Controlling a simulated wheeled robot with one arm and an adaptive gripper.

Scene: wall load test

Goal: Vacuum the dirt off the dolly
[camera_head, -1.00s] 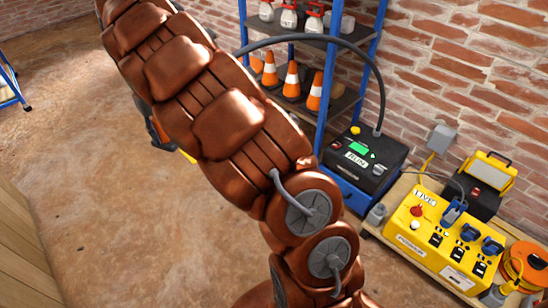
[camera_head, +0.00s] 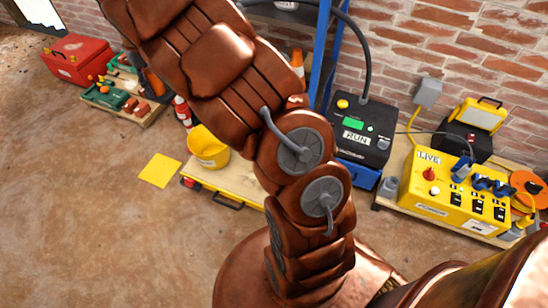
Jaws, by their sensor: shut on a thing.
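A black machine (camera_head: 372,128) with a RUN label and a lit green panel stands on a blue base right of my arm; it looks like the vacuum. My copper arm runs up and out at the top left, so my gripper is out of view.
A yellow bucket (camera_head: 208,148) stands at the platform, and a yellow sheet (camera_head: 160,170) lies left of it. A red toolbox (camera_head: 77,60) and a tool-covered pallet (camera_head: 125,92) are at the back left. A yellow LIVE power box (camera_head: 455,195) stands right. The left floor is clear.

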